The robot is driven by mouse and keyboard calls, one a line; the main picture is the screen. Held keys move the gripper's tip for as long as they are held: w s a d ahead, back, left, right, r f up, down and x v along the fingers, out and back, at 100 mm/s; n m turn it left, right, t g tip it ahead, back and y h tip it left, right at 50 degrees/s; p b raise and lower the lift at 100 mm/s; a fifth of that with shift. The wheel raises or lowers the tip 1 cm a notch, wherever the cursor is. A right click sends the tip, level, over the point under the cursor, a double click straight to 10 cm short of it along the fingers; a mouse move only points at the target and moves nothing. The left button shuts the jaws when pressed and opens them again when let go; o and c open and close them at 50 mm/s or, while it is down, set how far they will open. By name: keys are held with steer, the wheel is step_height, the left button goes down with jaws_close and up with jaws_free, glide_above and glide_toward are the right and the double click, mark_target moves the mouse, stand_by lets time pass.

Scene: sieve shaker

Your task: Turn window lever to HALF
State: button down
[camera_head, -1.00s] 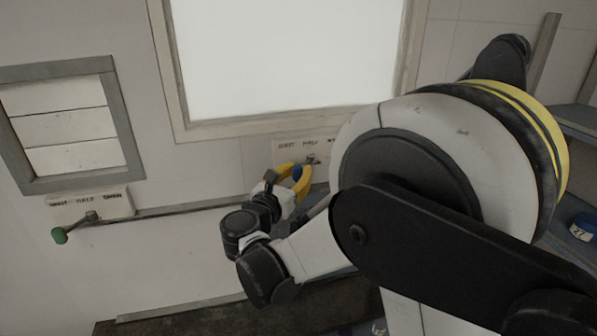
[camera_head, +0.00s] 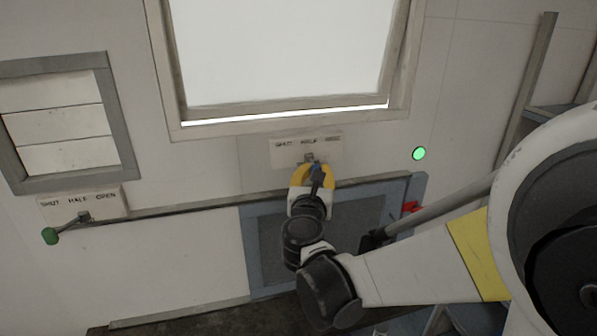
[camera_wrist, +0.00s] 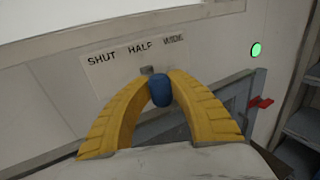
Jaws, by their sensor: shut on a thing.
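The window lever has a blue handle (camera_wrist: 161,92) on a small grey pivot (camera_wrist: 147,70). It hangs roughly straight down below the word HALF on a pale plate (camera_wrist: 125,52) marked SHUT, HALF and a third word, perhaps WIDE. In the head view the plate (camera_head: 290,149) sits under the large window (camera_head: 285,55). My gripper (camera_wrist: 160,82) has its yellow fingers on either side of the blue handle and is shut on it. In the head view my gripper (camera_head: 315,172) partly covers the handle. The window's lower edge stands slightly off its frame, with a bright gap.
A second plate (camera_head: 75,202) at left, marked SHUT, HALF, OPEN, has a green-knobbed lever (camera_head: 50,235) pointing left, below a louvred vent (camera_head: 65,125). A lit green lamp (camera_head: 419,153) and a red part (camera_head: 410,207) are to the right. A grey-blue framed panel (camera_head: 246,250) stands below my gripper.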

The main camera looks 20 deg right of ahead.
steer(key=shift+s+d, duration=0.1)
steer(key=shift+d, duration=0.3)
steer(key=c, duration=1.4)
jaws_free()
steer(key=shift+o, duration=1)
steer(key=shift+s+d+r, duration=0.1)
steer(key=shift+s, duration=0.1)
steer(key=shift+w, duration=0.1)
steer(key=shift+a, duration=0.25)
steer(key=v, duration=1.2)
steer(key=shift+d, duration=0.15)
